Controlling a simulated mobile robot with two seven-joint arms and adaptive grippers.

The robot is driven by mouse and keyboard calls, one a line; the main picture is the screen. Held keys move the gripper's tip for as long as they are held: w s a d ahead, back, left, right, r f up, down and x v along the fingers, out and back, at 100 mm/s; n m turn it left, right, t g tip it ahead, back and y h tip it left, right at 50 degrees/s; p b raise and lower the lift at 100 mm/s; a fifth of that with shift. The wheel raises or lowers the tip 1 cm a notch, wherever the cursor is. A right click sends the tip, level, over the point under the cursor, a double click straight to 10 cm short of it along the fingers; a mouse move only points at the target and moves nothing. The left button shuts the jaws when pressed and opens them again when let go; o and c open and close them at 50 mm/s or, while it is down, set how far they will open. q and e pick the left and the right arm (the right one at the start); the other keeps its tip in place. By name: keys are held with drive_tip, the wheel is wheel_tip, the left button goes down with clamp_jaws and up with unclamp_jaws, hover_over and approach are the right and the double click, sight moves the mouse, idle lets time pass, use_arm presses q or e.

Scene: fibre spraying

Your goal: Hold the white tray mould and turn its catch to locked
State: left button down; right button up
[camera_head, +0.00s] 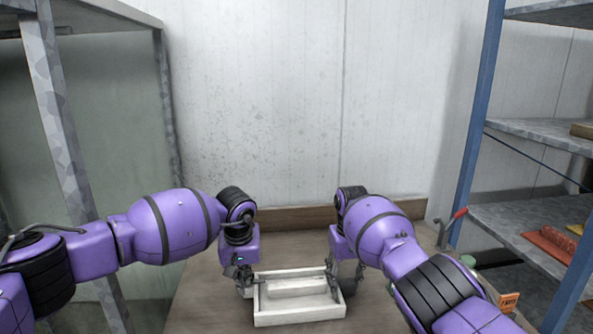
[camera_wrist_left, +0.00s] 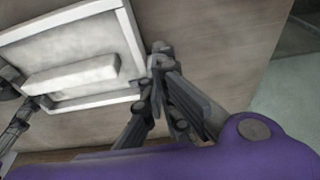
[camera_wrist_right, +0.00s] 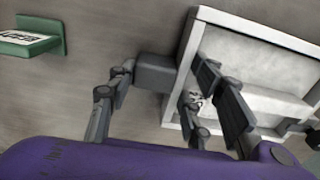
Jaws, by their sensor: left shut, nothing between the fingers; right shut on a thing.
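The white tray mould (camera_head: 300,317) lies on the table between my grippers, with a raised pale bar inside it. Its rim also shows in the left wrist view (camera_wrist_left: 130,40) and the right wrist view (camera_wrist_right: 260,32). My right gripper (camera_head: 336,281) is shut on the tray's right side. In the right wrist view its fingers (camera_wrist_right: 163,67) lie either side of the wall and a grey block (camera_wrist_right: 155,74). My left gripper (camera_head: 245,279) is shut and empty at the tray's left side, close to the rim (camera_wrist_left: 152,75). I cannot make out the catch or its position.
A wooden table (camera_head: 200,285) carries the tray, with a low board along its back. A green item (camera_wrist_right: 30,42) lies right of the tray, beyond my right gripper. An orange tag (camera_head: 508,301) and a red-handled tool (camera_head: 456,217) are at the right, near a blue-post shelf (camera_head: 476,120).

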drive_tip(key=shift+f, duration=0.1)
use_arm(q)
drive_tip(key=v, duration=0.3)
drive_tip(key=w+v, duration=0.1)
drive_tip(key=v, duration=0.1)
drive_tip(key=shift+w+r, duration=0.1)
drive_tip(key=shift+r, duration=0.45)
use_arm(e)
drive_tip(key=o, duration=1.6)
